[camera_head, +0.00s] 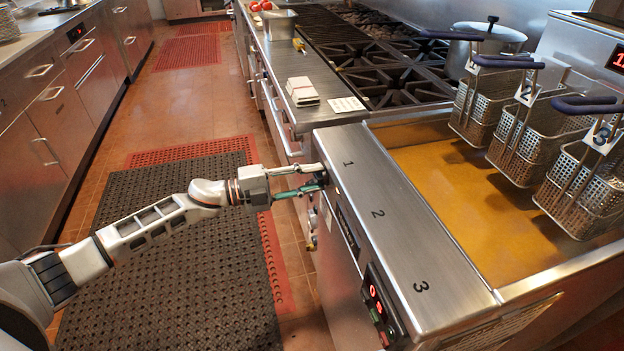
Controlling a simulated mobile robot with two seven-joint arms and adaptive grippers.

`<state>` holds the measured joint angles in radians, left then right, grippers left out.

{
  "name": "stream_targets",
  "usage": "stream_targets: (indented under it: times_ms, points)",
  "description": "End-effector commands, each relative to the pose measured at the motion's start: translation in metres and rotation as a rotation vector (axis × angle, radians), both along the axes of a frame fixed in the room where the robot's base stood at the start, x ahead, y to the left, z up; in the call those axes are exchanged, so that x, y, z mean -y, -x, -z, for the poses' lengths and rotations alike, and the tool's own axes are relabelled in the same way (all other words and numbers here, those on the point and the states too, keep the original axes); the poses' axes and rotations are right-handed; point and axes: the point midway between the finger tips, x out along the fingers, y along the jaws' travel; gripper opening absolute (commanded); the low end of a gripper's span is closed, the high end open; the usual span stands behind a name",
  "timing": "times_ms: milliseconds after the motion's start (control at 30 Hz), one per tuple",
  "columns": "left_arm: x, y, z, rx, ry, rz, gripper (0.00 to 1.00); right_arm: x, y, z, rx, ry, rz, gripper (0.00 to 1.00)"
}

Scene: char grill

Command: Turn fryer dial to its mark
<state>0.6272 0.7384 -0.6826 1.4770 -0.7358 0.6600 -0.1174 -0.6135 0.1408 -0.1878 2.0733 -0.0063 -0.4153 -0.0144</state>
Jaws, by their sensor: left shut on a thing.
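The fryer (382,222) stands at the right, with the numbers 1, 2 and 3 along its steel front ledge. A small dark dial (321,179) sticks out of its front panel at the far left end, below the number 1. My left gripper (312,180) reaches in from the left and is shut on the dial. The fingers partly cover the dial, and its mark cannot be made out from here. A panel with red digits (376,301) is on the fryer front nearer to me. My right gripper is not in view.
Three numbered fry baskets (583,190) hang over the yellow oil (455,180). A stove (375,62) with a pot (485,45) stands behind. White cards (302,90) lie on the steel counter.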

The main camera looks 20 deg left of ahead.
Motion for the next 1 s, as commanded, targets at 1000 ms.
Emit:
stream_targets:
  times_ms: [1000]
  points:
    - [0.0,0.0,0.0,0.193,-0.132,0.0,0.3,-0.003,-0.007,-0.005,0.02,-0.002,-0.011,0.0]
